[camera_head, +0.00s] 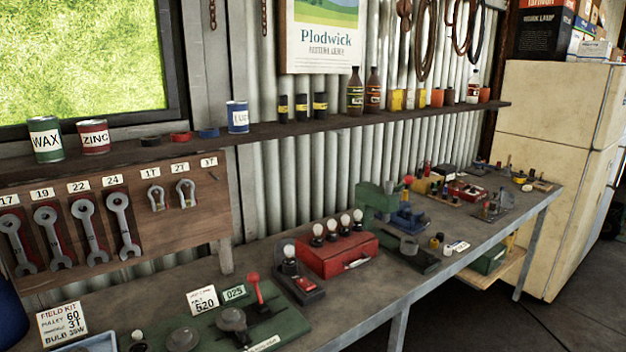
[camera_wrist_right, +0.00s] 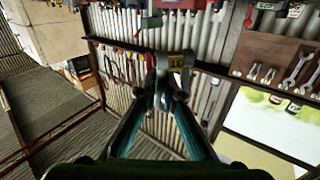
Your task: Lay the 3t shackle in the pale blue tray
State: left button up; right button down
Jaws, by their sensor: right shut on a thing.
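The pale blue tray (camera_head: 92,343) shows only in part, at the bottom left edge of the head view, on the bench by the field kit card. On the wall board, the 1T shackle (camera_head: 157,198) and 2T shackle (camera_head: 186,194) hang under their labels. The spot under the 3T label (camera_head: 209,162) has only a bare peg. In the right wrist view my right gripper (camera_wrist_right: 165,74) is shut on a grey metal piece (camera_wrist_right: 163,60), which looks like the 3t shackle; its shape is partly hidden by the fingers. My left gripper is in neither view.
The field kit card (camera_head: 62,324) stands behind the tray. A green board with a red lever (camera_head: 262,328) lies to its right. A red box with bulbs (camera_head: 338,254) stands farther along the bench (camera_head: 385,287). Wrenches (camera_head: 86,232) hang on the wall board.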

jog(key=shift+s+f, duration=0.25)
jog(key=shift+s, duration=1)
jog(key=shift+a, duration=0.15)
